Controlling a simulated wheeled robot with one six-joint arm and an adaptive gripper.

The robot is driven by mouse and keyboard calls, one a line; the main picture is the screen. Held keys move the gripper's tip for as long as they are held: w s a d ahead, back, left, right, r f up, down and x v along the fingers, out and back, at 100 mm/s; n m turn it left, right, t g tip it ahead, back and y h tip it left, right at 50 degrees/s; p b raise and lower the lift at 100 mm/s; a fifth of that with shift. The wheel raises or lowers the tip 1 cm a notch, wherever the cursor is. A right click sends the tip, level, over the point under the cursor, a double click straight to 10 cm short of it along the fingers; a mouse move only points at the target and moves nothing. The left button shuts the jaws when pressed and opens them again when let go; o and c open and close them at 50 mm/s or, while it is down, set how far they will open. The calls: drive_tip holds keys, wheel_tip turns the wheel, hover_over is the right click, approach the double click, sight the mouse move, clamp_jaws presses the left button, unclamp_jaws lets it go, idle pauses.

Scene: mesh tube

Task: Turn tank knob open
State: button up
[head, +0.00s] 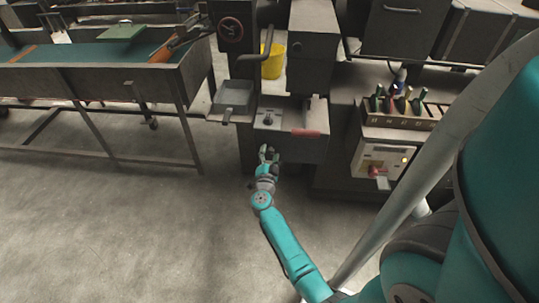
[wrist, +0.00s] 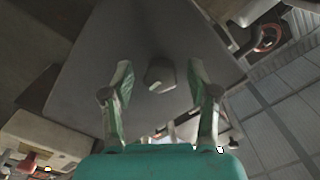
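In the wrist view a dark faceted knob (wrist: 160,75) stands out from a flat grey tank face (wrist: 150,35). My gripper (wrist: 160,68) is open, one finger on each side of the knob in the picture, with clear gaps to it. I cannot tell whether the fingertips reach as deep as the knob. In the head view my gripper (head: 268,155) is low in front of the dark tank box (head: 300,145). A small dark fitting (head: 268,117) shows on the box's upper plate; I cannot tell whether it is the same knob.
A red handle (head: 305,132) lies at the box's right front. A control panel (head: 380,160) with a red knob and yellow light stands further right. A handwheel (head: 231,28) and a yellow bucket (head: 272,62) are behind. A long table (head: 100,75) stands left. The floor in front is clear.

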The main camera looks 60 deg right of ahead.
drive_tip(key=shift+a, duration=0.1)
drive_tip(key=v, duration=1.2)
idle(0.4)
drive_tip(key=s+a+r+n+t+y, duration=0.2)
drive_tip(key=s+a+r+n+y, duration=0.2)
drive_tip(key=s+a+n, duration=0.3)
drive_tip(key=s+a+r+n+t+y, duration=0.3)
drive_tip(key=s+a+r+n+y, duration=0.2)
drive_tip(key=s+a, duration=0.5)
drive_tip(key=s+a+r+n+t+y, duration=0.2)
drive_tip(key=s+a+r+n+y, duration=0.3)
drive_tip(key=a, duration=1.1)
drive_tip(key=s+n+y, duration=0.2)
drive_tip(key=s+n, duration=0.2)
drive_tip(key=n, duration=0.1)
drive_tip(key=shift+t+y, duration=0.3)
drive_tip(key=shift+t, duration=0.1)
drive_tip(key=shift+a+r, duration=0.1)
